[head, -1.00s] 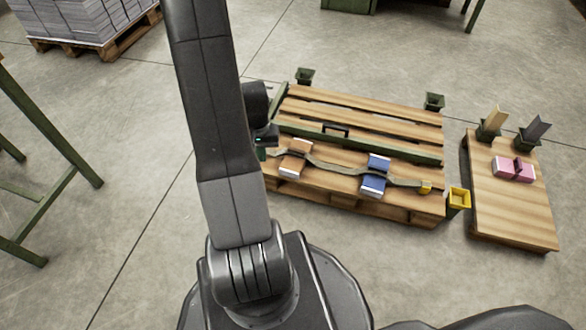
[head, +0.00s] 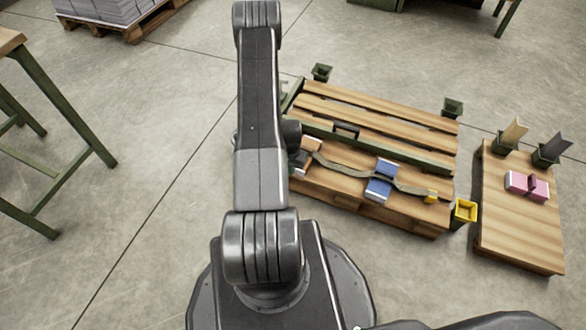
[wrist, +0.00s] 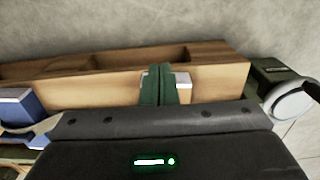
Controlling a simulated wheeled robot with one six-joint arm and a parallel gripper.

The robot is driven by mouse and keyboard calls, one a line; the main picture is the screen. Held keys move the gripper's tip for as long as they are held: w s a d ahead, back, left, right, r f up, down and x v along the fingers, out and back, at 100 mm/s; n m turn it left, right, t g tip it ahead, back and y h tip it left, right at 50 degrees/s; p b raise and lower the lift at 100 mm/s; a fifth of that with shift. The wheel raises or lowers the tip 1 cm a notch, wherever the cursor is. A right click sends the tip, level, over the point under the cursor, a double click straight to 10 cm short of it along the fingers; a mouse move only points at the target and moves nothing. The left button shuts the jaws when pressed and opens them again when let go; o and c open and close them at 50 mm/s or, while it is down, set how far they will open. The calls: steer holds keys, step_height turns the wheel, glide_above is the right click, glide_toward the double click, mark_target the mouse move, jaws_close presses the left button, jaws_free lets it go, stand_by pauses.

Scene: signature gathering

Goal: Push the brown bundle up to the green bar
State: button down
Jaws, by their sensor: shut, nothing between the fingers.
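The brown bundle (head: 312,144) lies at the left end of the wooden pallet (head: 345,193). My arm covers its left part in the head view. The green bar (head: 405,152) runs across the pallet just behind it. I cannot tell whether they touch. In the wrist view, my gripper (wrist: 158,72) has its dark green fingers shut together and empty. They stand in front of a pale-ended block, seemingly the brown bundle (wrist: 182,80); contact is unclear. In the head view, my arm hides the gripper.
A blue bundle (head: 381,181) sits right of the brown one, with a grey-green strap (head: 345,169) running past both. A smaller board (head: 515,235) with a pink bundle (head: 527,186) lies farther right.

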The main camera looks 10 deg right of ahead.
mark_target(295, 173)
steer(key=w+d+f+b, duration=0.2)
steer(key=w+f+b, duration=0.1)
steer(key=f, duration=0.5)
steer(key=shift+w, duration=0.15)
steer(key=shift+d, duration=0.1)
steer(key=shift+b, duration=0.3)
